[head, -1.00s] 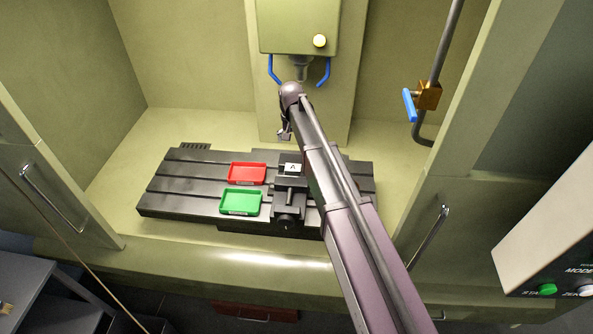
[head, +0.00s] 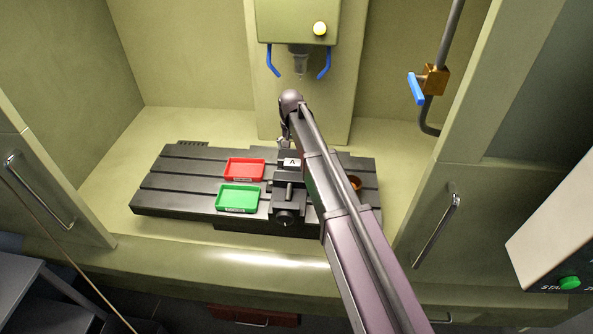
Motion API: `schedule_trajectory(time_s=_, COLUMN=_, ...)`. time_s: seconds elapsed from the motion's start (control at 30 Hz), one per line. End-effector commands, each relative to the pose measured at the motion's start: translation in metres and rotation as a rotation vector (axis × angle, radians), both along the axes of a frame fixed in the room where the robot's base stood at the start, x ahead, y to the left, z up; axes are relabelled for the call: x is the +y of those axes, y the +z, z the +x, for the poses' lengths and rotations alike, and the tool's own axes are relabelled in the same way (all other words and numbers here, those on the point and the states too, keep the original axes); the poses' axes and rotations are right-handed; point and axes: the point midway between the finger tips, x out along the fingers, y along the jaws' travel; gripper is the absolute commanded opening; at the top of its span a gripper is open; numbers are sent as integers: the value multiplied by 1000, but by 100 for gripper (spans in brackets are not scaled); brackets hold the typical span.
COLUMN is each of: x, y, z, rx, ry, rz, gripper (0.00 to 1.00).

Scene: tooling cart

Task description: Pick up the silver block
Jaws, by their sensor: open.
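The silver block (head: 291,162), marked with a dark letter A on top, sits in the dark vise (head: 284,216) on the slotted machine table. My gripper (head: 286,144) hangs from the end of my arm, just behind and above the block in the head view. It is open and looks empty. The fingers are small and dark here, and the gap between fingertips and block cannot be judged exactly. My arm covers the area right of the block.
A red tray (head: 244,180) and a green tray (head: 238,210) lie left of the vise on the black slotted table (head: 165,190). A brown round thing (head: 355,182) shows right of my arm. The spindle head (head: 299,25) with blue hooks hangs above. Enclosure walls stand on both sides.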

Motion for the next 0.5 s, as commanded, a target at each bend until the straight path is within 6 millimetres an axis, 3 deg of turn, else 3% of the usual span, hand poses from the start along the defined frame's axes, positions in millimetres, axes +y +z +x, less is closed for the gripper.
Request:
schedule_trajectory(time_s=0.2, x=0, y=-19, z=0, rx=0, ry=0, rz=0, gripper=100)
schedule_trajectory(time_s=0.5, x=1, y=-23, z=0, rx=0, ry=1, rz=0, gripper=100)
